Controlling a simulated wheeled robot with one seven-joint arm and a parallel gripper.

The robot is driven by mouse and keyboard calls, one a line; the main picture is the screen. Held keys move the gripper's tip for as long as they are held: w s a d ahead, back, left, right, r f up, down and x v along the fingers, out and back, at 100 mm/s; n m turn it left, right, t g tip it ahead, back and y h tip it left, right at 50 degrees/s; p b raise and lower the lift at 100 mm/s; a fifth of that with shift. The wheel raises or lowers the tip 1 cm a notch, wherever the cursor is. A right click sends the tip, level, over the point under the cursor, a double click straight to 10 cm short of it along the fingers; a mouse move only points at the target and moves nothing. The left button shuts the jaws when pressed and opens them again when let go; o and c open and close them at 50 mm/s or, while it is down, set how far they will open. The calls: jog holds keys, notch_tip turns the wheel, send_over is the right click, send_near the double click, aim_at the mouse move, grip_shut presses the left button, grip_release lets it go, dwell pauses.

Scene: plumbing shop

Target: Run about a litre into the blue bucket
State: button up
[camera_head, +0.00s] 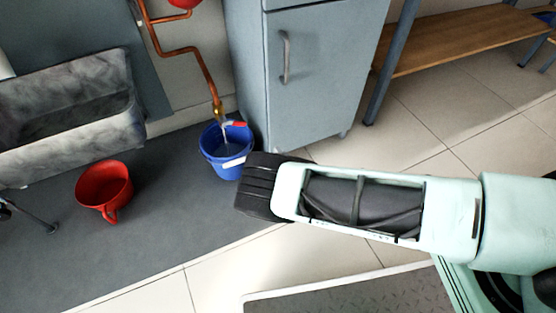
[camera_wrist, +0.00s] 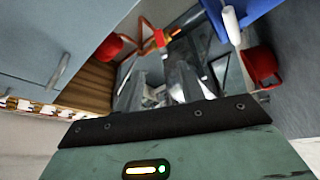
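The blue bucket (camera_head: 211,163) stands on the grey mat under the copper tap (camera_head: 218,108). A thin stream of water (camera_head: 225,131) runs from the tap into it. The water level is hard to read. A red piece (camera_head: 238,124) shows by the bucket's far rim; I cannot tell what it belongs to. The bucket's blue side fills the top right of the wrist view (camera_wrist: 258,9). My gripper's grey fingers (camera_wrist: 160,82) look apart and empty in the wrist view, with the tap and its red part (camera_wrist: 165,34) beyond them. In the head view my arm hides the fingers.
A red pot (camera_head: 104,185) stands on the mat to the left, below a grey stone trough (camera_head: 70,105). A blue-grey cabinet (camera_head: 330,70) is close behind the bucket, on its right. A wooden bench (camera_head: 465,40) stands at the back right. Tiled floor there is clear.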

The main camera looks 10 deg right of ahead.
dwell(0.3)
jog(key=n+t+h+b, duration=0.15)
jog(key=n+h, duration=0.55)
jog(key=n, duration=2.4)
send_near(240, 125)
jog(key=shift+n, duration=0.3)
jog(key=b+x, duration=0.7)
jog(key=x, duration=0.3)
jog(key=shift+w+a, duration=0.1)
jog(key=shift+w, duration=0.3)
jog(key=shift+w+a+r, duration=0.15)
jog(key=shift+w+a, duration=0.05)
jog(key=shift+w, duration=0.4)
